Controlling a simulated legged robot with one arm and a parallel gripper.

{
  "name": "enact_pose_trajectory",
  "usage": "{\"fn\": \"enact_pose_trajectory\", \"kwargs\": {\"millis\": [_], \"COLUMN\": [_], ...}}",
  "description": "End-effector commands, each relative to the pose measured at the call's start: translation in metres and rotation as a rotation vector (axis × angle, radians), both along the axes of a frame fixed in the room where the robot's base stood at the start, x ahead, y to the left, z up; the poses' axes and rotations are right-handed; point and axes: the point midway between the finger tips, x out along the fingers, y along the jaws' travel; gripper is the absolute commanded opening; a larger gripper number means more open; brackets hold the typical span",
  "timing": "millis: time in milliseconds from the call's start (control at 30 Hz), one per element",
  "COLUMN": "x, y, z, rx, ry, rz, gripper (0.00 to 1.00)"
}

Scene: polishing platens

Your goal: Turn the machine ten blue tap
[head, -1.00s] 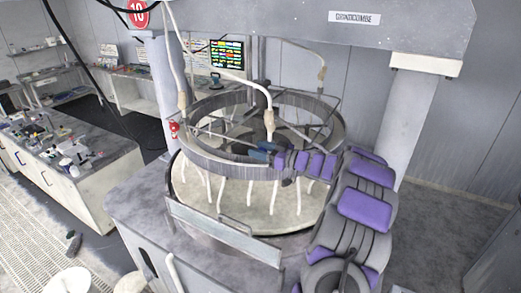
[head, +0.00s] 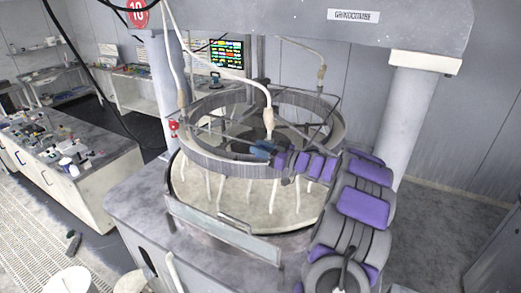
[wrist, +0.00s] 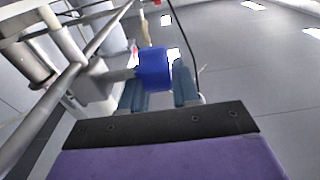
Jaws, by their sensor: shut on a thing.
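The blue tap (wrist: 153,67) shows in the wrist view as a bright blue block on a grey stem, just beyond my gripper fingers. My gripper (wrist: 160,88) has one blue-grey finger on each side of the tap's near end and is shut on it. In the head view my gripper (head: 263,149) reaches over the near rim of the large grey ring (head: 215,161) of the machine. The tap cannot be told apart from the blue fingers there. A red round sign with 10 (head: 138,12) hangs at the top left.
A pale round platen (head: 235,200) with several white tubes lies below the ring. Pale hoses (head: 225,73) hang from above. A red tap (head: 174,126) is left of the ring. Pillars stand on both sides, and a cluttered bench (head: 85,175) stands at the left.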

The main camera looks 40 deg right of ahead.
Motion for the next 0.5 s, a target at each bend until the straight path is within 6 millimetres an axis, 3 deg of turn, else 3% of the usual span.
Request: {"fn": "enact_pose_trajectory", "kwargs": {"millis": [167,200,367,500], "x": [0.0001,0.0002,-0.0003,-0.0013], "y": [-0.0013,-0.0013,-0.001,0.0003], "z": [0.0022,0.0024,0.002,0.0025], "rx": [-0.002,-0.002,-0.003,-0.003], "ry": [-0.002,-0.002,-0.001,0.0], "rz": [-0.004,-0.004,-0.003,-0.003], "gripper": [0.0,0.34,0.49,0.51]}}
